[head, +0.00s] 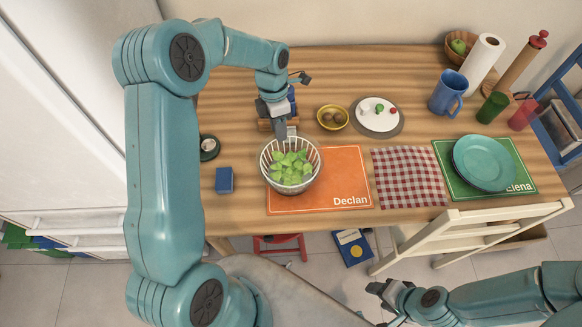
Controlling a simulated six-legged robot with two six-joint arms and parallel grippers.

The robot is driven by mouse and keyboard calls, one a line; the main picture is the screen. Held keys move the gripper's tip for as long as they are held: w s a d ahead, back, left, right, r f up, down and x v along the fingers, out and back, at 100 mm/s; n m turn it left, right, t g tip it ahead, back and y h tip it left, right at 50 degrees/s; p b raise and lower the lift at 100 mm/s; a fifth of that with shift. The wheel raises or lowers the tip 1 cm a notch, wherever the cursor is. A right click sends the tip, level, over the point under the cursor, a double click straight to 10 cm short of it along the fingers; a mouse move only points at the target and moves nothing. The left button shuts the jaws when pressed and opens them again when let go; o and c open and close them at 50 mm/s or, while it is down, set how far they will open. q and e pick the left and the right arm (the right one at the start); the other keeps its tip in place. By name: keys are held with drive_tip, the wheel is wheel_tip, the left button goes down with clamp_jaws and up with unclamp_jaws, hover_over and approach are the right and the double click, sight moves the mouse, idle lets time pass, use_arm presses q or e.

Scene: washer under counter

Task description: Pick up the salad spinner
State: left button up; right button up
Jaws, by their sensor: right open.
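The salad spinner (290,167), a round white-ribbed basket with green leaves in it, sits on the table at the left side of the orange "Declan" placemat (345,183). My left gripper (281,134) points down at the spinner's far rim. Its fingertips overlap the rim in the picture; I cannot tell whether they grip it. My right gripper (382,300) is open and empty, low in the view, in front of the table and well away from the spinner.
A blue box (224,180) and a dark roll (208,147) lie left of the spinner. A yellow bowl (333,117) and a lidded plate (378,116) stand behind the mat. A checked cloth (408,176) lies right. A cream chair (470,232) stands at the table's front edge.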

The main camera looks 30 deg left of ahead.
use_arm(q)
wheel_tip(320, 180, down, 4)
drive_tip(key=shift+s+d+p, duration=0.15)
drive_tip(key=shift+p, duration=0.25)
drive_tip(key=shift+f, duration=0.25)
drive_tip(key=shift+r, duration=0.1)
drive_tip(key=c, duration=0.3)
clamp_jaws()
drive_tip(key=shift+d, duration=0.1)
idle(0.4)
